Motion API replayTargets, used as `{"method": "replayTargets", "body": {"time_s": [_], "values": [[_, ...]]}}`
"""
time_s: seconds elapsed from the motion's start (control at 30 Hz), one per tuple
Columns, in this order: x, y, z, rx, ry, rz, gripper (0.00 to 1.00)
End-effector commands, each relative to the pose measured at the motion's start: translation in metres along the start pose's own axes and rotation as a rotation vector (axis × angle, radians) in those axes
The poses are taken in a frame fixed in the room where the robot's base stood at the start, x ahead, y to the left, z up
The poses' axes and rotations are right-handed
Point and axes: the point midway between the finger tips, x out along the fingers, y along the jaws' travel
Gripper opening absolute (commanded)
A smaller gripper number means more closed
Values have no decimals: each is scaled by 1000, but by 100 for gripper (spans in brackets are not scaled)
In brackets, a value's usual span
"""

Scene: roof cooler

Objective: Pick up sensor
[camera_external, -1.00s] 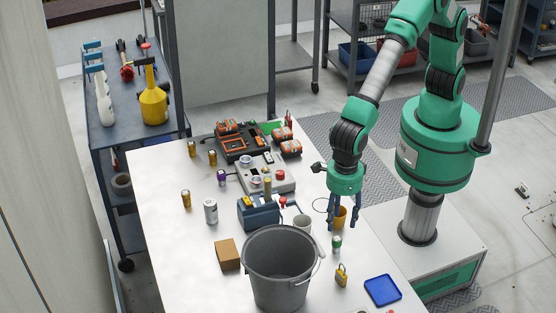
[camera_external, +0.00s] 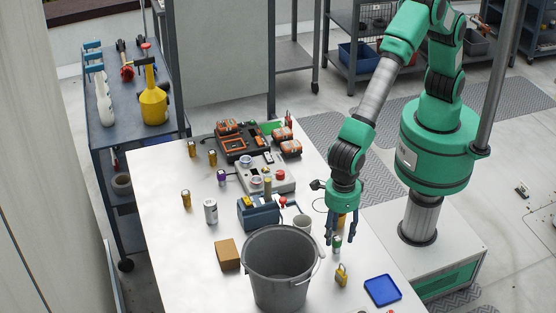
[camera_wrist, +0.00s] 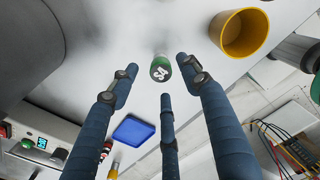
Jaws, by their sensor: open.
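A small upright cylinder (camera_external: 337,243), green with a pale part, stands on the white table; it may be the sensor, but I cannot tell for certain. In the wrist view its round green top with a white mark (camera_wrist: 160,69) shows between the fingertips. My gripper (camera_external: 341,238) points down over it, with its blue fingers spread around it. In the wrist view the three fingers of my gripper (camera_wrist: 159,76) are apart, with no visible contact on the cylinder.
The table's left part has free room.

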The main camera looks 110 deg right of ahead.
Motion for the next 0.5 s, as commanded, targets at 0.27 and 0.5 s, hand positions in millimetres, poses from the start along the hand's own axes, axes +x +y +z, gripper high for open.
{"method": "replayTargets", "body": {"time_s": [0.27, 0.5], "values": [[34, -2, 1, 0, 2, -1, 47], [45, -2, 1, 0, 1, -1, 47]]}}
